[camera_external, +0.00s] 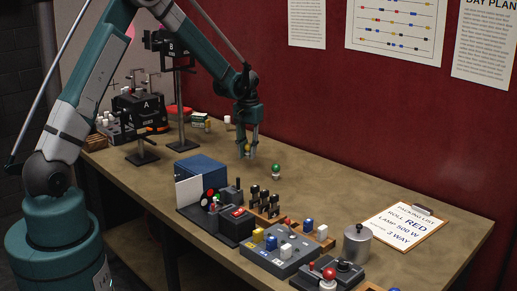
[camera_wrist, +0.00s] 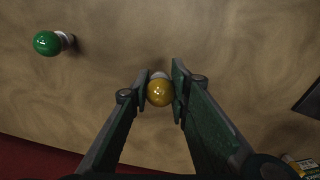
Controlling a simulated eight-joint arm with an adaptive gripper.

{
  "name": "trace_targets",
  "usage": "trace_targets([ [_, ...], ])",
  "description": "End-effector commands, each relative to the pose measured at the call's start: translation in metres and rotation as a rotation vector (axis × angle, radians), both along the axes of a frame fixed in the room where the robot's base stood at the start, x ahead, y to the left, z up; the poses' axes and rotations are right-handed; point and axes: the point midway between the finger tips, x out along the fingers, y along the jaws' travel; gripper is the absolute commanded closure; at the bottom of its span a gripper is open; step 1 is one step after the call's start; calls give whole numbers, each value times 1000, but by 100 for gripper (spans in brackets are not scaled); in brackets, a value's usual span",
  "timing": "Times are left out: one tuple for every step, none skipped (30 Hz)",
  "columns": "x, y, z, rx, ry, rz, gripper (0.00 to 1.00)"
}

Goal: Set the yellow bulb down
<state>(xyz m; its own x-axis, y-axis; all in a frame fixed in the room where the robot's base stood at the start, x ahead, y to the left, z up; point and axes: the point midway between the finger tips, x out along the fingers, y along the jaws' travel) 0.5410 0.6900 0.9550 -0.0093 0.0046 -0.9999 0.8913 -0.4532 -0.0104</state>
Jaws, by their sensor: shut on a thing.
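The yellow bulb (camera_wrist: 160,92) sits between the two fingers of my gripper (camera_wrist: 159,88) in the wrist view. My gripper (camera_external: 249,151) is shut on it. In the external view the yellow bulb (camera_external: 247,148) shows small between the fingertips, low over the table's back part. I cannot tell whether its base touches the table. A green bulb (camera_external: 276,170) stands on the table just right of my gripper, and it also shows in the wrist view (camera_wrist: 48,43), apart from the fingers.
The brown table (camera_external: 330,190) is clear around the bulbs. A blue box (camera_external: 201,169) and a control panel (camera_external: 282,250) with several buttons stand toward the front. A clipboard (camera_external: 405,228) and a metal canister (camera_external: 357,244) are at right. A black lamp stand (camera_external: 182,110) is at left.

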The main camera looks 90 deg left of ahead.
Motion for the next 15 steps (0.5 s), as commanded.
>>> trace_targets([
  [0, 0, 0, 0, 0, 0, 89],
  [0, 0, -1, 0, 0, 0, 89],
  [0, 0, -3, 0, 0, 0, 89],
  [0, 0, -4, 0, 0, 0, 89],
  [0, 0, -7, 0, 0, 0, 89],
  [0, 0, -10, 0, 0, 0, 89],
  [0, 0, -13, 0, 0, 0, 89],
  [0, 0, -16, 0, 0, 0, 89],
  [0, 0, -20, 0, 0, 0, 89],
  [0, 0, -24, 0, 0, 0, 89],
  [0, 0, -27, 0, 0, 0, 89],
  [0, 0, -31, 0, 0, 0, 89],
  [0, 0, -33, 0, 0, 0, 89],
  [0, 0, -35, 0, 0, 0, 89],
  [0, 0, -36, 0, 0, 0, 89],
])
